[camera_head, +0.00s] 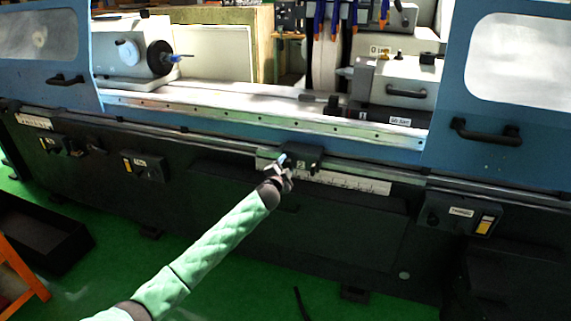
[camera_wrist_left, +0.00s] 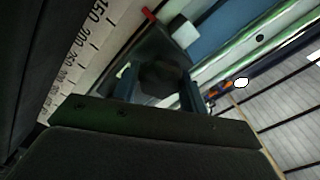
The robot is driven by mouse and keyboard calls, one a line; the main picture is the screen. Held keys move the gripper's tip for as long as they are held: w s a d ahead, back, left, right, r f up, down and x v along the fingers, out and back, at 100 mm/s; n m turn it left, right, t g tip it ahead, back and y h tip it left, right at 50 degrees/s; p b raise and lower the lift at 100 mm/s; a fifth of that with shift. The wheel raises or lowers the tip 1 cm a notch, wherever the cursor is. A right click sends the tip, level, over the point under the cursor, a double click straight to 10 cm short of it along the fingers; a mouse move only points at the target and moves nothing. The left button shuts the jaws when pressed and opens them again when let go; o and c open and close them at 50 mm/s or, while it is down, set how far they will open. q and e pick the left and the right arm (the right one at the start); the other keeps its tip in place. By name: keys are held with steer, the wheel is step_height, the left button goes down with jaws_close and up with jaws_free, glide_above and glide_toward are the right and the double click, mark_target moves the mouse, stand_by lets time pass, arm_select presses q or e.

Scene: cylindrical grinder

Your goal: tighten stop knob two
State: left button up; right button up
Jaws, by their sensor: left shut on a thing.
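A dark stop block (camera_head: 302,156) sits on the rail along the front of the grinder, above a white scale strip. My left gripper (camera_head: 284,163) is at the left front of this block, with my green-sleeved arm reaching up from the lower left. In the left wrist view, a dark round knob (camera_wrist_left: 162,80) lies between the two fingers of the left gripper (camera_wrist_left: 158,88). The gripper is shut on the knob. Part of the knob is hidden by the fingers and the dark gripper body. My right gripper is not in view.
The white scale (camera_head: 345,182) runs below the rail. Blue doors with black handles (camera_head: 486,132) stand at both sides of the machine. Small control boxes (camera_head: 145,166) stick out of the dark front panel. A black bin (camera_head: 40,238) stands on the green floor at the left.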

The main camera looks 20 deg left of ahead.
arm_select(q)
steer(key=shift+m+p, duration=0.45)
steer(key=shift+m, duration=1.65)
steer(key=shift+d+p, duration=0.1)
steer(key=shift+p, duration=0.2)
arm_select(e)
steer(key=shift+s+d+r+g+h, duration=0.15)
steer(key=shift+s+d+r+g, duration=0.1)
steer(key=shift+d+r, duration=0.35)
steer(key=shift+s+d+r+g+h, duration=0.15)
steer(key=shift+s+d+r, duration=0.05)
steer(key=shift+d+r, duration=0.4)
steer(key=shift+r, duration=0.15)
arm_select(q)
steer(key=shift+f, duration=0.1)
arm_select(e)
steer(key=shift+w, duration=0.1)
arm_select(q)
steer(key=o, duration=1)
